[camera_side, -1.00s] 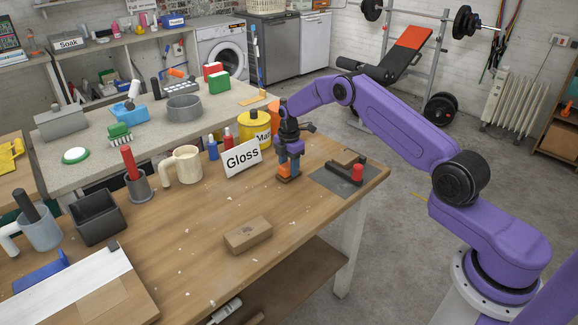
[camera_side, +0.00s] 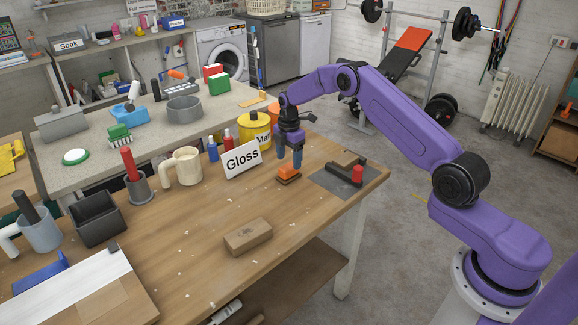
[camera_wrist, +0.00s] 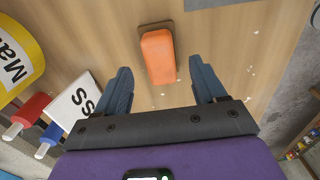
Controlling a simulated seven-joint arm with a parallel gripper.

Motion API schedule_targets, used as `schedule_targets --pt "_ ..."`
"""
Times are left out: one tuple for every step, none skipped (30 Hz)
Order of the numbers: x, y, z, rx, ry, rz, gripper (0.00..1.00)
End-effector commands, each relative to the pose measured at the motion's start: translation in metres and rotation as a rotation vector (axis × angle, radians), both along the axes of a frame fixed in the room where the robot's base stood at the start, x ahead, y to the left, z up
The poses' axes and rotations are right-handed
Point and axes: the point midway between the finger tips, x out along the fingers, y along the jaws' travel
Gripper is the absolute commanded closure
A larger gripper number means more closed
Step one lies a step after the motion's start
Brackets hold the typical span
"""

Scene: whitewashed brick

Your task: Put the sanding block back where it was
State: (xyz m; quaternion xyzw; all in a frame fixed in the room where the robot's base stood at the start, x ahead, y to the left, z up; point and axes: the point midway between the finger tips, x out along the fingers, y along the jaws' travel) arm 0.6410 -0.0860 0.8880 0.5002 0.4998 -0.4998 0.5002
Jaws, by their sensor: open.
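The sanding block (camera_side: 289,173) has an orange top on a thin dark base. It lies flat on the wooden workbench (camera_side: 205,235), right of the "Gloss" sign. My gripper (camera_side: 291,160) is above it, pointing down, with its fingers apart.
The white "Gloss" sign (camera_side: 243,158) stands close left of my gripper, with a yellow tin (camera_side: 254,132) behind it. A dark grey plate (camera_side: 337,181) with an L-shaped bracket and red knob (camera_side: 357,173) lies to the right. A wooden block (camera_side: 248,236) lies nearer the front.

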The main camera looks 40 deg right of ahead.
Motion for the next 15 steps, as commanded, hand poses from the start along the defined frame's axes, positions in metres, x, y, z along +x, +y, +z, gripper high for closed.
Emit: schedule_targets --pt "0.001 0.000 0.012 0.000 -0.004 0.000 0.30" --pt "0.001 0.000 0.019 0.000 -0.004 0.000 0.30" --pt "0.001 0.000 0.027 -0.001 -0.004 0.000 0.30" --pt "0.001 0.000 0.032 0.000 -0.003 0.000 0.30" --pt "0.001 0.000 0.038 -0.001 -0.005 0.000 0.30" --pt "0.000 0.000 0.045 0.000 -0.003 0.000 0.30" --pt "0.000 0.000 0.050 0.000 -0.003 0.000 0.30" --pt "0.000 0.000 0.054 0.000 -0.004 0.000 0.30" --pt "0.000 0.000 0.059 0.000 -0.002 0.000 0.30" --pt "0.000 0.000 0.063 0.000 -0.002 0.000 0.30" --pt "0.000 0.000 0.066 0.000 -0.002 0.000 0.30" --pt "0.000 0.000 0.070 0.000 -0.002 0.000 0.30" --pt "0.000 0.000 0.072 0.000 -0.001 0.000 0.30" --pt "0.000 0.000 0.074 0.000 0.000 0.000 0.30" --pt "0.000 0.000 0.076 0.000 0.000 0.000 0.30"
